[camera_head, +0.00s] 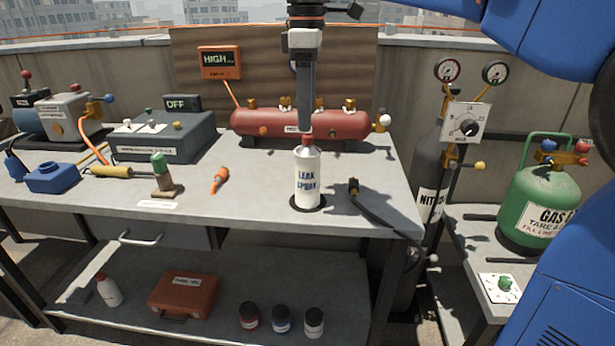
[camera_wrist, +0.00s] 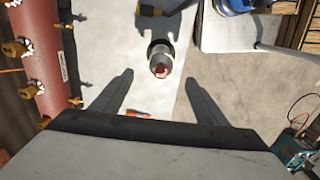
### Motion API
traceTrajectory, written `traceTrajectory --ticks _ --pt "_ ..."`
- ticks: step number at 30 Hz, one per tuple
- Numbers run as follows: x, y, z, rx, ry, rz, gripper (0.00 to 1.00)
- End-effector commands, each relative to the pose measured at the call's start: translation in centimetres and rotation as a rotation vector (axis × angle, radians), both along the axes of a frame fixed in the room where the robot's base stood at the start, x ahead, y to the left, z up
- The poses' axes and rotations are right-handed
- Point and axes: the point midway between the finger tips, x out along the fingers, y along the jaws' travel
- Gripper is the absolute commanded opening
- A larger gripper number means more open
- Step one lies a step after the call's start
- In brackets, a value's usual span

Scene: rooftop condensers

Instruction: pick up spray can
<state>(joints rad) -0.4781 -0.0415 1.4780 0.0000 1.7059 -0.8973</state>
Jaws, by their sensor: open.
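A red tank (camera_head: 300,126) with brass valves lies behind the can. A black hose (camera_head: 378,212) is close on the right, and an orange-handled tool (camera_head: 219,180) lies left. A grey control box (camera_head: 165,138) and a green cylinder (camera_head: 540,205) stand farther off.

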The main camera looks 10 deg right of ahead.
Motion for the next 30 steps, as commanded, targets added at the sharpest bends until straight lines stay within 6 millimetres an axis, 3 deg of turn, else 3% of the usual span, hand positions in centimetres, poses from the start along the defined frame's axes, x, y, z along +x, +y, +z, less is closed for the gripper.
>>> traceTrajectory --ticks 7,16,24,30 --pt "0.0 0.0 -4.0 0.000 0.001 -0.001 0.67" --pt "-0.1 0.0 -5.9 0.000 0.001 -0.001 0.67" --pt "-0.3 -0.1 -9.5 -0.001 0.001 -0.001 0.67" --pt "-0.3 -0.1 -10.5 0.000 0.000 -0.001 0.67"
